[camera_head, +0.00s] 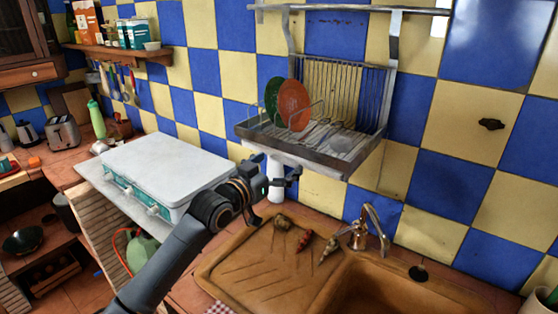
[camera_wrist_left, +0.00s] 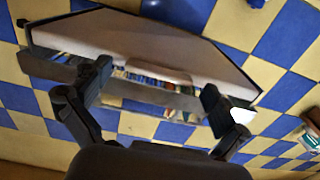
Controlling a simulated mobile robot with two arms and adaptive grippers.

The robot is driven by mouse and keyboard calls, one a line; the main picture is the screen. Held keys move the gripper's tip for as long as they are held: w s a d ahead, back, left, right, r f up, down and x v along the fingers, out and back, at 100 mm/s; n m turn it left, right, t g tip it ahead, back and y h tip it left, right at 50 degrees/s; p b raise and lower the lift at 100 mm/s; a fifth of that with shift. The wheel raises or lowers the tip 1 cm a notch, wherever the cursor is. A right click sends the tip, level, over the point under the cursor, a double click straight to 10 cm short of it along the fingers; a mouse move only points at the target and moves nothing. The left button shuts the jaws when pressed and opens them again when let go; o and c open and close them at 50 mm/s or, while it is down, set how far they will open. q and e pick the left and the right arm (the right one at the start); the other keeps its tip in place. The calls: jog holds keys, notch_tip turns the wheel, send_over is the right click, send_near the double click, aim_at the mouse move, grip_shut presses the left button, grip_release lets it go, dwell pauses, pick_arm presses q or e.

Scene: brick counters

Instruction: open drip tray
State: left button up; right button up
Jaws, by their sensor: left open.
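The metal dish rack (camera_head: 345,135) hangs on the tiled wall, with a pale drip tray (camera_head: 318,164) at its underside. In the left wrist view the drip tray (camera_wrist_left: 130,38) is a broad pale panel with a lip-like tab (camera_wrist_left: 160,75) on its near edge. My left gripper (camera_head: 280,180) is just below the rack's front left part. In the wrist view my left gripper (camera_wrist_left: 156,80) is open, its fingers on either side of the tab, with nothing seen held. Contact with the tray cannot be told. My right gripper is not in view.
A green plate (camera_head: 271,98) and an orange plate (camera_head: 293,104) stand in the rack. Below is a brown sink (camera_head: 270,260) with a faucet (camera_head: 370,225) and small items on its drainboard. A white-lidded camp stove (camera_head: 165,165) stands left, near my arm.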

pick_arm(q)
jog(key=shift+d, duration=0.1)
jog(key=c, duration=1.7)
